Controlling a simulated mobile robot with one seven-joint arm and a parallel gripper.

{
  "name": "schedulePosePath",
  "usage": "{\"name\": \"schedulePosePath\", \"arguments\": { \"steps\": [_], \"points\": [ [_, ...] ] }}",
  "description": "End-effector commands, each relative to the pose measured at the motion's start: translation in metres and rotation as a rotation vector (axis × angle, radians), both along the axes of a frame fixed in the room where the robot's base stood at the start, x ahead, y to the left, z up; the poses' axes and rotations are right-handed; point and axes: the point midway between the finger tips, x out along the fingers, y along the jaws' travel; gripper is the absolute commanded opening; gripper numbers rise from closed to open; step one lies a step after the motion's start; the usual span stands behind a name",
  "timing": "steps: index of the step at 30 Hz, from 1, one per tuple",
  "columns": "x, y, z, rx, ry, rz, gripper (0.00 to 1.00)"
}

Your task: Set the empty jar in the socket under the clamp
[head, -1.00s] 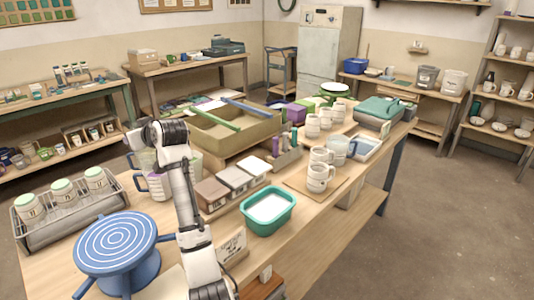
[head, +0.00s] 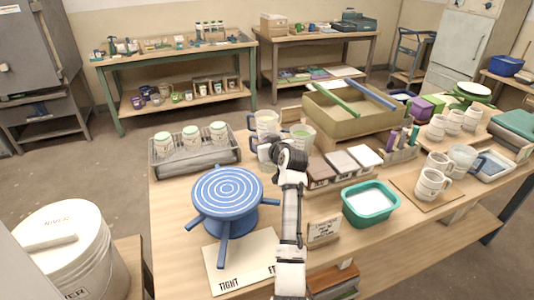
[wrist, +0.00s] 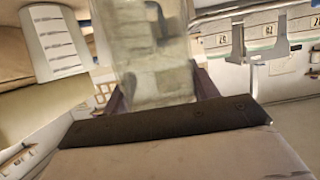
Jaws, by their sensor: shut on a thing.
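My gripper (wrist: 160,92) is shut on a pale, translucent jar (wrist: 158,60), which stands between the two dark fingers in the wrist view. The jar's upper part is cut off by the frame. I cannot tell whether these brackets are the clamp, and no socket is clearly visible.
A wire rack (head: 176,172) holds three green-lidded jars. A blue banding wheel (head: 228,190) and a teal tub (head: 370,216) are nearer. A white bucket (head: 72,250) stands at left.

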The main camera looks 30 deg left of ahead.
Motion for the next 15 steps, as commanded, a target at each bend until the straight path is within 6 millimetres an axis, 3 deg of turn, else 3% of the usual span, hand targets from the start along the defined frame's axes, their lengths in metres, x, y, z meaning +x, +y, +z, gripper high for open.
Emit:
{"name": "schedulePosePath", "arguments": {
  "steps": [5,12,15],
  "points": [
    [0.000,0.000,-0.011,0.001,0.001,0.000,0.35],
    [-0.001,0.001,-0.045,0.000,0.003,0.000,0.35],
    [0.000,0.000,-0.049,0.001,-0.001,0.000,0.35]
  ]
}}
